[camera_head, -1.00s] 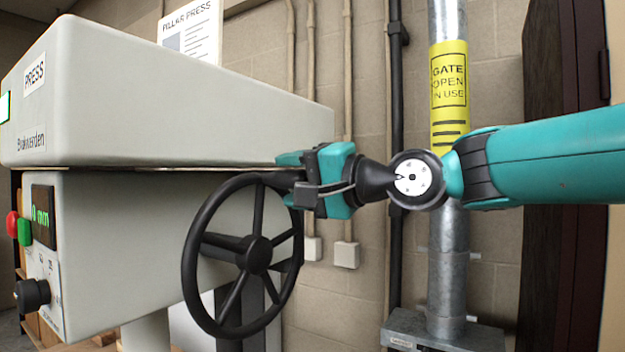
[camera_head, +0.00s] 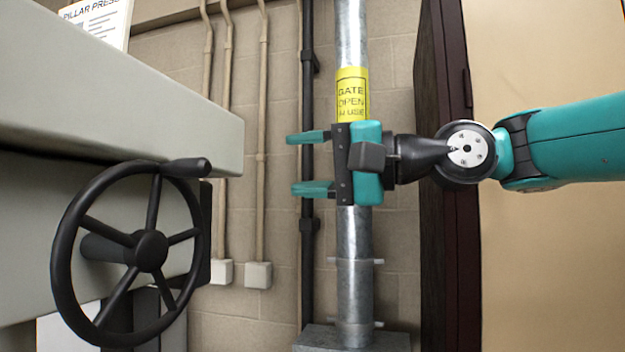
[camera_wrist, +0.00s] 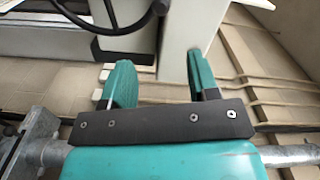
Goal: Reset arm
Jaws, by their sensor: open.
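My gripper (camera_head: 312,163) is open and empty in the head view. Its two teal fingers point left and stand apart, with nothing between them but the wall and pipes behind. It is to the right of the black handwheel (camera_head: 150,250) of the press (camera_head: 120,95) and clear of its crank knob (camera_head: 186,168). In the wrist view my gripper's fingers (camera_wrist: 162,82) are spread. Part of the black wheel rim (camera_wrist: 100,28) shows beyond them at the top left.
A galvanized pipe (camera_head: 354,255) with a yellow gate sign (camera_head: 352,95) rises behind my gripper. Thin conduits (camera_head: 263,110) and a black pipe (camera_head: 307,120) run along the block wall. A dark cabinet or door edge (camera_head: 452,260) stands at the right, behind my arm.

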